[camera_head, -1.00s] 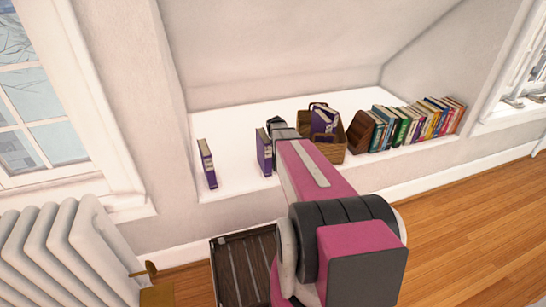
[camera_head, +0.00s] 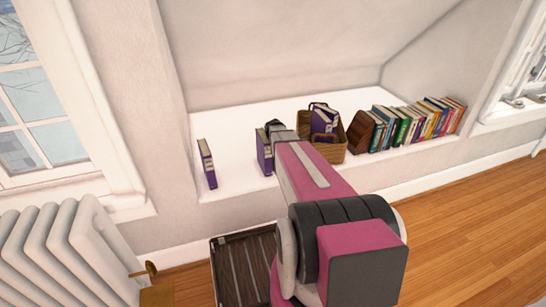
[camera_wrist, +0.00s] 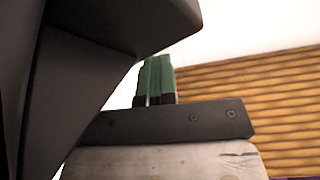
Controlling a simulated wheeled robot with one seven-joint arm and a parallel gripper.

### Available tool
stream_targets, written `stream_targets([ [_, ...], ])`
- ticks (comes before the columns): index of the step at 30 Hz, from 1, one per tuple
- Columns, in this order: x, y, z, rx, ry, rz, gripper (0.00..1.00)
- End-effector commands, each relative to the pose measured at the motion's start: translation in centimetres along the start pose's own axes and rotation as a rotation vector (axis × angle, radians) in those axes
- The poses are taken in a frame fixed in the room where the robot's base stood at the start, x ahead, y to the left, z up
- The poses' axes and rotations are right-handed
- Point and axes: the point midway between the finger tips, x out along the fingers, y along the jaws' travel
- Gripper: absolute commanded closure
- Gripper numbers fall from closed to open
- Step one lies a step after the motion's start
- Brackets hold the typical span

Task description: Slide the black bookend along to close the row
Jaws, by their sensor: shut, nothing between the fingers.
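The black bookend (camera_head: 272,125) shows only as a small dark part behind the end of my arm, beside the standing purple book (camera_head: 263,150). In the wrist view, a large dark shape at left, close to the camera, looks like the bookend (camera_wrist: 70,70). My gripper (camera_wrist: 156,78) is shut and empty, its green-padded fingers together. The fingers appear just right of the dark shape; I cannot tell whether they touch it. In the head view, my arm hides the fingers and most of the bookend. Another purple book (camera_head: 207,163) stands alone farther left on the white ledge (camera_head: 235,128).
A wicker basket (camera_head: 331,153) holding purple books stands right of my arm; its weave fills the wrist view's right side (camera_wrist: 240,85). Beyond it are a brown wooden bookend (camera_head: 362,133) and a row of colourful books (camera_head: 420,122). The ledge between the two purple books is clear.

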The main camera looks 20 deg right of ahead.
Motion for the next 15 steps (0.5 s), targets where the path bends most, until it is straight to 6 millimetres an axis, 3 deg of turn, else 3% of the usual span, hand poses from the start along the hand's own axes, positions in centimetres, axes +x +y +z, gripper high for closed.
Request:
stream_targets([
  [15, -0.5, 0.8, 1.3, -0.001, -0.001, 0.001, 1.0],
])
